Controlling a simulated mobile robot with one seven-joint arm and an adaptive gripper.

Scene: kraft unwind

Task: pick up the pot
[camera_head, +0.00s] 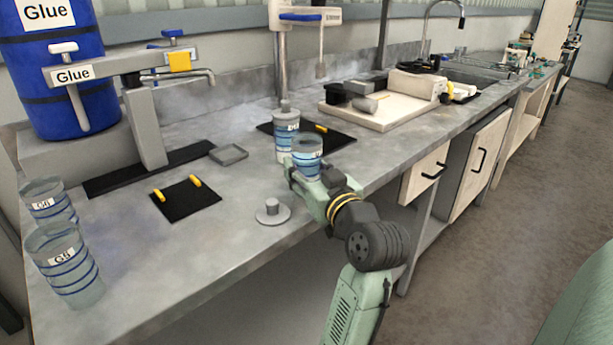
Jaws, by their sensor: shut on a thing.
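An open, see-through pot (307,153) with blue bands stands upright at the front of the counter. My gripper (306,176) is at its lower part, shut on it. The fingers are small in view, and whether the pot's base touches the counter is hidden. A similar lidded pot (286,133) with a label and blue bands stands just behind and to the left, partly covered by the held pot. Two more open banded pots, one at the front left (66,268) and one behind it (48,203), stand at the counter's left end.
A round knobbed lid (272,213) lies left of my gripper. A black plate with yellow pegs (185,203), a blue glue drum (62,70) and a grey dispenser arm (140,70) are farther left. A pale tray (375,112) stands at the back right.

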